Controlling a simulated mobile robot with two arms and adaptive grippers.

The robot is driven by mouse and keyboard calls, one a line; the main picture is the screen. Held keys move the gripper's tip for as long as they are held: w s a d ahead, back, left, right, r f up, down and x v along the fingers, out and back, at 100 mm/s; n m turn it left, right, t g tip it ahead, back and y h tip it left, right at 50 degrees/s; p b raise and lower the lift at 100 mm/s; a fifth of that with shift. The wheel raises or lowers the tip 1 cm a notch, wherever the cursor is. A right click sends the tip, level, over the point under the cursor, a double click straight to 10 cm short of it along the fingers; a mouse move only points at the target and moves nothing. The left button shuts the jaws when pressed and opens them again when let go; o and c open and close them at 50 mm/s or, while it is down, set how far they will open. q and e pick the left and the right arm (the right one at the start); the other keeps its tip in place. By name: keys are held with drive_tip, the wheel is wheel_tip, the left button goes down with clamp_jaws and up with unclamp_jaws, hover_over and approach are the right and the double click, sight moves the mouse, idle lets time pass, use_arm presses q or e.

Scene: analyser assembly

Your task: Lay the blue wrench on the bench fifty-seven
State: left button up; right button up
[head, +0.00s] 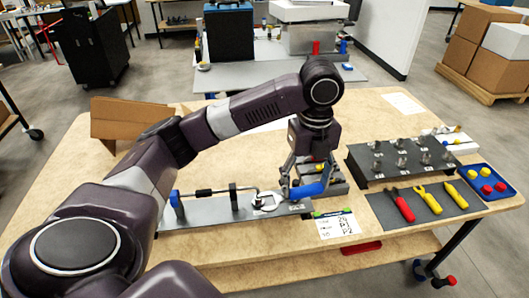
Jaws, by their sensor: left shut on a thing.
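My left gripper (307,186) reaches down over the middle of the bench (390,265) and is shut on the blue wrench (312,189). The wrench lies roughly level between the fingers, just above a grey metal block and the end of a long grey plate. I cannot tell if it touches them. The fingers hide part of it. My right gripper is not in view.
The grey plate (215,213) carries a black bar and a blue knob. A dark mat (385,209) holds red and yellow tools. A black rack (375,180), a blue tray (466,172) and a paper card (338,224) lie nearby. Cardboard (125,118) stands back left.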

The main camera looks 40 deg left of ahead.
sight(298, 234)
use_arm(q)
drive_tip(key=shift+w+a+r+m, duration=0.1)
drive_tip(key=shift+w+r+m, duration=0.15)
drive_tip(key=shift+m, duration=0.15)
drive_tip(key=shift+f, duration=0.15)
wheel_tip(298, 234, down, 20)
drive_tip(key=shift+r+p, duration=0.25)
drive_tip(key=shift+p, duration=0.45)
drive_tip(key=o, duration=1.2)
drive_tip(key=shift+f, duration=0.1)
drive_tip(key=shift+o, duration=0.2)
wheel_tip(298, 234, up, 12)
drive_tip(key=b, duration=0.1)
